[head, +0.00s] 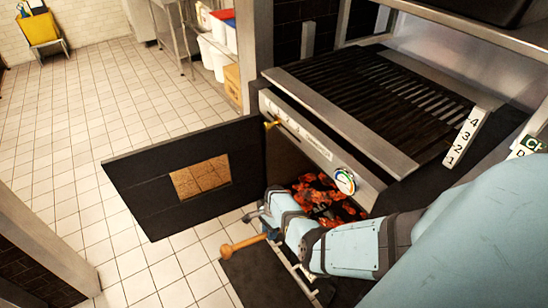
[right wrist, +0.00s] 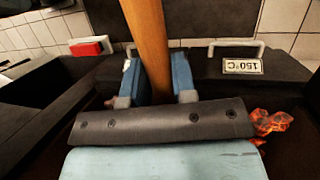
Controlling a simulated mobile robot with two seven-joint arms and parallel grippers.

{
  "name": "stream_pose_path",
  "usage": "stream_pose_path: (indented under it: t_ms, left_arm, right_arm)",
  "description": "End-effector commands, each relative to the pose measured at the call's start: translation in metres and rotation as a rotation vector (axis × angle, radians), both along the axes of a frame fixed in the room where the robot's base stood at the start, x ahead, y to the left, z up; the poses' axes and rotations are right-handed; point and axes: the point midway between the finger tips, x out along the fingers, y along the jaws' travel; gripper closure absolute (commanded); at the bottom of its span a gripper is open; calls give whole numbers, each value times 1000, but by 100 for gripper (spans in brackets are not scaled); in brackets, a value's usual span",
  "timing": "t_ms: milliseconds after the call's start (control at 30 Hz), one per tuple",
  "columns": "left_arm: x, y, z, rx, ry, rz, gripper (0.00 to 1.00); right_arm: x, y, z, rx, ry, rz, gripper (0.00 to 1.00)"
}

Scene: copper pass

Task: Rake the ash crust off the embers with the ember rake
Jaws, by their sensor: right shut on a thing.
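The ember rake shows as a wooden handle (head: 243,242) near the front of the open oven. My right gripper (head: 264,222) is shut on this handle. In the right wrist view, the handle (right wrist: 147,45) stands between the two blue fingers of the right gripper (right wrist: 156,85) and runs out of the top of the picture. The rake's head is not visible. Glowing orange embers (head: 325,193) with dark patches lie inside the oven, just beyond my right forearm, which hides part of them. They also show at the right of the right wrist view (right wrist: 270,122). My left gripper is out of view.
The dark oven door (head: 130,185) stands swung open to the left. Above the embers are a front panel with a round gauge (head: 344,181) and a slatted grill (head: 375,95). The tiled floor (head: 80,110) at left is mostly clear. A 150°C plate (right wrist: 243,65) appears upside down.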

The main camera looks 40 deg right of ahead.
Motion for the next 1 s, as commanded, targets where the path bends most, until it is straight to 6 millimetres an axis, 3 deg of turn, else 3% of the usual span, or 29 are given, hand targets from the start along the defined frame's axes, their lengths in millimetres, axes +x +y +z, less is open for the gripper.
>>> stream_pose_path:
  t_ms: [1000]
  left_arm:
    - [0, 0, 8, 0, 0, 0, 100]
  right_arm:
    - [8, 72, -1, 2, -1, 2, 99]
